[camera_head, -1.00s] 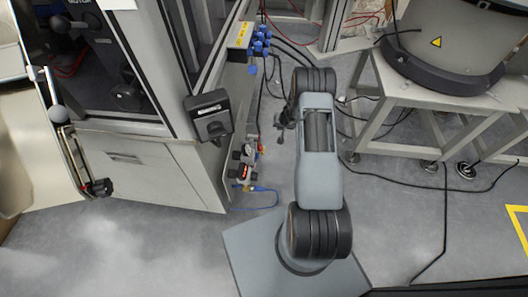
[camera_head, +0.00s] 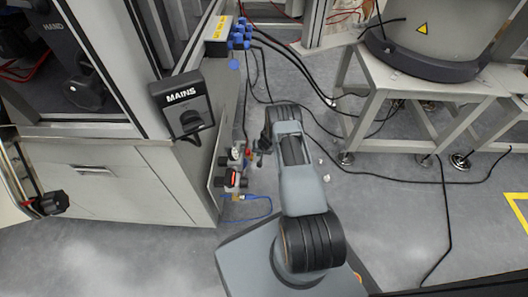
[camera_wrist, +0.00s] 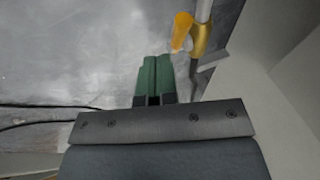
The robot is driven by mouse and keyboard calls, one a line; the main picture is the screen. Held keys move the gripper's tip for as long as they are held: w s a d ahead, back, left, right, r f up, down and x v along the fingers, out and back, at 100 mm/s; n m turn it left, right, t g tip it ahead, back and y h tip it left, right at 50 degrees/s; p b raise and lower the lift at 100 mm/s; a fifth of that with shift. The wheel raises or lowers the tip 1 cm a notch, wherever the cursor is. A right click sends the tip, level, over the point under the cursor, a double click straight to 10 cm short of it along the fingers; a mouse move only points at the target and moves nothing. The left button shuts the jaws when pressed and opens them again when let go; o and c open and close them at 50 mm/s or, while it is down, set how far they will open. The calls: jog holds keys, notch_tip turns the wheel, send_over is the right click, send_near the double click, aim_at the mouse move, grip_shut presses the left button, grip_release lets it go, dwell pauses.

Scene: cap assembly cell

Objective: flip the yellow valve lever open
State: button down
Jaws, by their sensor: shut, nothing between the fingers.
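The yellow valve lever (camera_wrist: 182,31) shows at the top of the wrist view, just left of a brass valve body (camera_wrist: 201,40) on a grey pipe (camera_wrist: 204,10). The lever runs roughly along the pipe, slightly tilted. My gripper (camera_wrist: 154,62) has its two green fingers together, with nothing between them. The fingertips lie below and left of the lever in the picture, with a visible gap. In the head view my gripper (camera_head: 260,148) is small and dark beside the cabinet's side fittings (camera_head: 232,168); I cannot make out the lever there.
The cabinet (camera_head: 120,180) with a MAINS switch box (camera_head: 182,105) stands left of my arm. Blue connectors (camera_head: 240,35) and black cables sit above the fittings. A blue hose (camera_head: 262,205) curls near the floor. A metal stand (camera_head: 375,85) is at right. Floor between is mostly open.

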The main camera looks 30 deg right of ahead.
jog(key=shift+w+a+f+b, duration=0.2)
jog(key=shift+a+f, duration=0.1)
jog(key=shift+a, duration=0.15)
jog(key=shift+w+a+f+b, duration=0.15)
jog(key=shift+a+f, duration=0.1)
jog(key=shift+a, duration=0.15)
jog(key=shift+s, duration=0.15)
jog(key=shift+s+a+f, duration=0.25)
jog(key=shift+s+f, duration=0.1)
jog(key=shift+f, duration=0.1)
jog(key=shift+s+a+f, duration=0.2)
jog(key=shift+s+f, duration=0.15)
jog(key=shift+f, duration=0.1)
jog(key=shift+r, duration=0.1)
